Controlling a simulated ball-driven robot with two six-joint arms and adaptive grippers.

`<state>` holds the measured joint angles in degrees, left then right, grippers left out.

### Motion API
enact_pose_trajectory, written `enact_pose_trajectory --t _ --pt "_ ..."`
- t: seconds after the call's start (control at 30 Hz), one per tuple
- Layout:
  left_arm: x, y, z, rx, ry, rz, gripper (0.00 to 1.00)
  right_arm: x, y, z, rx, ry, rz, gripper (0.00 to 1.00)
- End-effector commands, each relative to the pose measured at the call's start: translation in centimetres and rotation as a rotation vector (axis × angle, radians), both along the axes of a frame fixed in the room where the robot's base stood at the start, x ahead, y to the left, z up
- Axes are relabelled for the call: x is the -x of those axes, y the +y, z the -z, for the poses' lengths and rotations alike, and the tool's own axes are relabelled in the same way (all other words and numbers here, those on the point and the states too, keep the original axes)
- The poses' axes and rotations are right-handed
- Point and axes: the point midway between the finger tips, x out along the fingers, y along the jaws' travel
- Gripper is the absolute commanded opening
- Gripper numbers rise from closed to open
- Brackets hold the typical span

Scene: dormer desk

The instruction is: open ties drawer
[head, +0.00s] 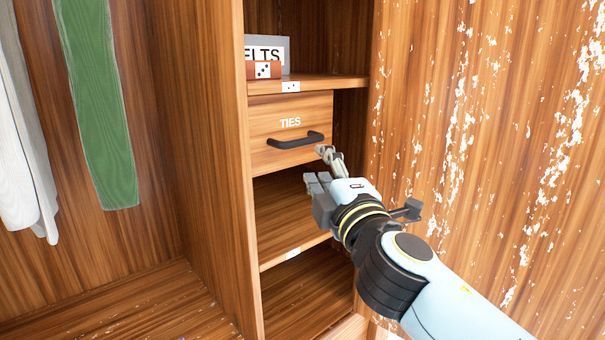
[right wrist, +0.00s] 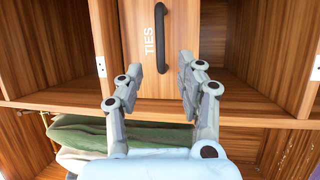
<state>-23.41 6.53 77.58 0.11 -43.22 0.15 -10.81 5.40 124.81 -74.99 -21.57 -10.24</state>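The wooden ties drawer (head: 262,134) has a white "TIES" label and a dark bar handle (head: 296,140). Its front looks about level with the shelf edges, and I see no gap showing it pulled out. In the right wrist view, the drawer front (right wrist: 143,70) and the handle (right wrist: 161,38) show upright at the top middle. My right gripper (head: 321,168) is just below and right of the handle in the head view. My left gripper is not in view.
A shelf (head: 320,82) above the drawer holds a grey "ELTS" sign (head: 280,45) and a brown block with dots (head: 258,70). Open shelves (head: 285,215) lie below. A green garment (head: 95,100) and a white one (head: 20,150) hang left. A paint-flaked wooden panel (head: 480,130) stands right.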

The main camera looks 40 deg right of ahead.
Motion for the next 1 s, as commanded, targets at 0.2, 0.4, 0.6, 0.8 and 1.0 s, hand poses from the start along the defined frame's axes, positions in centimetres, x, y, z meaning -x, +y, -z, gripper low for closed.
enact_pose_trajectory --t 0.2,0.4,0.6,0.8,1.0 --pt "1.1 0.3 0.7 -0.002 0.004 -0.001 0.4 -2.2 -0.7 -0.7 0.001 -0.005 -0.001 0.37" --pt "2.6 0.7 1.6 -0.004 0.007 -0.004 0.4 -6.0 -2.0 -1.4 0.002 -0.005 -0.001 0.37" --pt "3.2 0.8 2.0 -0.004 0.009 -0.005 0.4 -9.0 -2.9 -1.6 0.0 -0.001 -0.001 0.37" --pt "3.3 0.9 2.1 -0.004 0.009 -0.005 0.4 -10.1 -3.3 -1.7 -0.002 0.0 -0.001 0.37" --pt "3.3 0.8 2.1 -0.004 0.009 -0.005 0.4 -10.2 -3.3 -1.7 -0.002 0.001 -0.001 0.37"
